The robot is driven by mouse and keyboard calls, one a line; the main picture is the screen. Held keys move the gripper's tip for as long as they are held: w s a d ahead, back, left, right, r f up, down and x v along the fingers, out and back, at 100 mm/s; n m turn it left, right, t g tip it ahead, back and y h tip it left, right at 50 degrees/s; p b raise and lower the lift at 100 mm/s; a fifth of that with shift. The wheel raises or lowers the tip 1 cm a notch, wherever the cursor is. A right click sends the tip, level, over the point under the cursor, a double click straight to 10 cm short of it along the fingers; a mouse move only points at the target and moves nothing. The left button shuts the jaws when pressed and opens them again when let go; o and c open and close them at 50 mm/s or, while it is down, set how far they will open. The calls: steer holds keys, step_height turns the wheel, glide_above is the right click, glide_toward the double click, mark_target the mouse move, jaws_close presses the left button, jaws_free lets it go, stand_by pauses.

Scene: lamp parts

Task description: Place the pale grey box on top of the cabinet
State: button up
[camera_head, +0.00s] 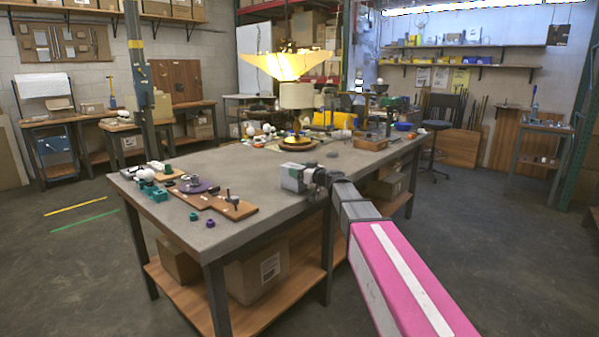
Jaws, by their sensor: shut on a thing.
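My arm reaches in from the lower right, and my gripper (308,176) is at the right front part of the large grey worktable (240,178). A small pale grey box (292,177) is at the end of my gripper, which is shut on it. The fingers are small and partly hidden by the box and my wrist. The box appears at about table-top height; I cannot tell whether it touches the table. No cabinet stands out clearly in this view.
A lit lamp with a yellow shade (285,66) stands farther back on the table. Boards and small teal and purple parts (160,194) lie at its left end. Cardboard boxes (256,272) sit on the lower shelf. Floor at the left is open.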

steer(key=shift+f, duration=0.1)
steer(key=o, duration=1)
steer(key=shift+s+d, duration=0.15)
steer(key=v, duration=1.1)
steer(key=shift+s+d, duration=0.25)
